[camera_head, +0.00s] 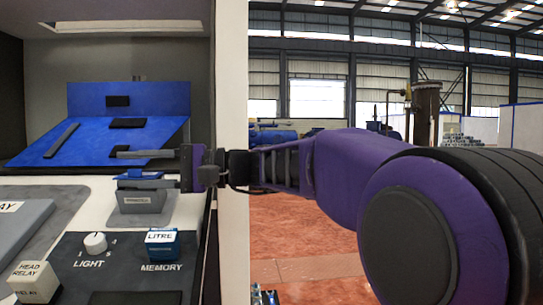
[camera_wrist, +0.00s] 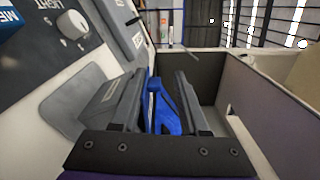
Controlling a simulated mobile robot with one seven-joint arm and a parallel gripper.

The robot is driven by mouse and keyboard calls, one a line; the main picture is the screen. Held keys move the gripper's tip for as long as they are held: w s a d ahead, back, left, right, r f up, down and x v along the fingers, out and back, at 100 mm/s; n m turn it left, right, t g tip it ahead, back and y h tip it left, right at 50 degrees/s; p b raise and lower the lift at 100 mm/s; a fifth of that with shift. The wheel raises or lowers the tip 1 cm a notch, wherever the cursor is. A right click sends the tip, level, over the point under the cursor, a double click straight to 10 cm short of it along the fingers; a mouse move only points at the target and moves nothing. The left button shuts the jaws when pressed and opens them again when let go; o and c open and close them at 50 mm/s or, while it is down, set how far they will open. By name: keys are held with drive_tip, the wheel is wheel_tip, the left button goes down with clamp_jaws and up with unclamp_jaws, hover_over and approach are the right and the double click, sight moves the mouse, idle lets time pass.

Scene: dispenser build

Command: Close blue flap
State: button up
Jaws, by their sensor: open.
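A large blue sloping panel (camera_head: 90,140) with dark bars on it lies inside the recess, with an upright blue panel (camera_head: 85,97) behind it. Which blue part is the flap, I cannot tell for sure. A small blue piece (camera_head: 133,174) sits on top of a grey labelled block (camera_head: 144,203) in front of the slope. My gripper (camera_head: 128,169) reaches in from the right, open, its fingers one above the other near the small piece. In the wrist view, blue (camera_wrist: 162,112) shows between the two open fingers; contact is unclear.
A light knob (camera_head: 95,242), a blue memory button (camera_head: 162,243) and a white head relay block (camera_head: 34,280) stand on the panel in front. A pale wall edge (camera_head: 230,70) bounds the recess on the right, close to my arm.

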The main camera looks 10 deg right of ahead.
drive_tip(key=m, duration=0.1)
drive_tip(key=r+m, duration=0.1)
drive_tip(key=m, duration=0.1)
drive_tip(key=shift+w+r, duration=0.25)
drive_tip(key=shift+w, duration=0.05)
drive_tip(key=r+m+p, duration=0.1)
drive_tip(key=w+m+p, duration=0.1)
drive_tip(key=m+p, duration=0.1)
drive_tip(key=shift+r, duration=0.35)
drive_tip(key=m+p, duration=0.1)
drive_tip(key=w+m+p, duration=0.1)
drive_tip(key=m, duration=0.1)
drive_tip(key=r+m+p, duration=0.1)
drive_tip(key=shift+w+p, duration=0.25)
drive_tip(key=shift+p, duration=0.05)
drive_tip(key=m+p, duration=0.1)
drive_tip(key=w+m+p, duration=0.1)
drive_tip(key=m, duration=0.1)
drive_tip(key=shift+w+r, duration=0.1)
drive_tip(key=s+d+f+m+h+p, duration=0.1)
drive_tip(key=d+f+p, duration=0.1)
drive_tip(key=d, duration=2.4)
drive_tip(key=shift+d+f+m+p, duration=0.3)
drive_tip(key=shift+d, duration=0.05)
